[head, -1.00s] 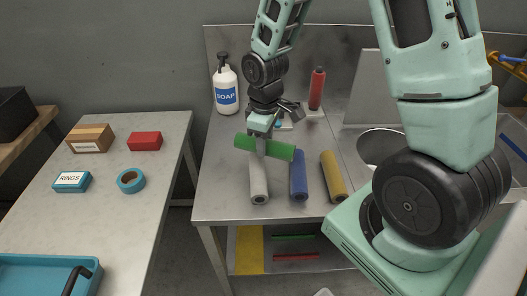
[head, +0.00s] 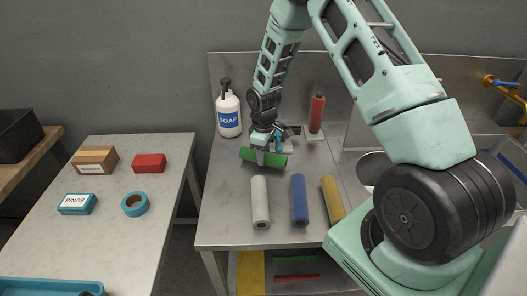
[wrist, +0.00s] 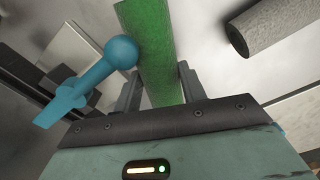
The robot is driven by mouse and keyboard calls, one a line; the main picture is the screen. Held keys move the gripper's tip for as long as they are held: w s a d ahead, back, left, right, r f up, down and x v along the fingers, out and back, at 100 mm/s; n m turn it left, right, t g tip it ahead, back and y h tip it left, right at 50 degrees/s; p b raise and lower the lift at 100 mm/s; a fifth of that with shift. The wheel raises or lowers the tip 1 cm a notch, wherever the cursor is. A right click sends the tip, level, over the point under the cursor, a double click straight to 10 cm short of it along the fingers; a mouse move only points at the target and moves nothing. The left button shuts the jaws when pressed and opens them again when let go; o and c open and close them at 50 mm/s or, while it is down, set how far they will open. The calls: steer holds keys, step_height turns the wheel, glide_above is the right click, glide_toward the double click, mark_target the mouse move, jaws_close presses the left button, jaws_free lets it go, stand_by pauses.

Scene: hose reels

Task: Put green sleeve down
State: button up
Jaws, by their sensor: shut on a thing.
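The green sleeve (head: 248,155) lies crosswise in my gripper (head: 265,158) over the back part of the metal bench (head: 225,225), behind the other sleeves. In the wrist view the green sleeve (wrist: 152,45) runs between the two fingers of my gripper (wrist: 158,85), which is shut on it. I cannot tell whether the sleeve touches the bench top. A white sleeve (head: 260,202), a blue sleeve (head: 299,200) and a yellow sleeve (head: 332,198) lie side by side in front of it.
A soap bottle (head: 228,112) stands behind left and a red bottle (head: 317,113) behind right. A blue object (wrist: 90,80) is close to the fingers in the wrist view. The left table (head: 110,225) holds boxes and a tape roll (head: 135,204). Bench left of the sleeves is clear.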

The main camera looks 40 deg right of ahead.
steer(key=shift+w+d+f, duration=0.2)
steer(key=shift+w+f, duration=0.1)
steer(key=shift+f, duration=0.1)
steer(key=shift+f, duration=0.2)
steer(key=o, duration=1)
steer(key=shift+r, duration=0.15)
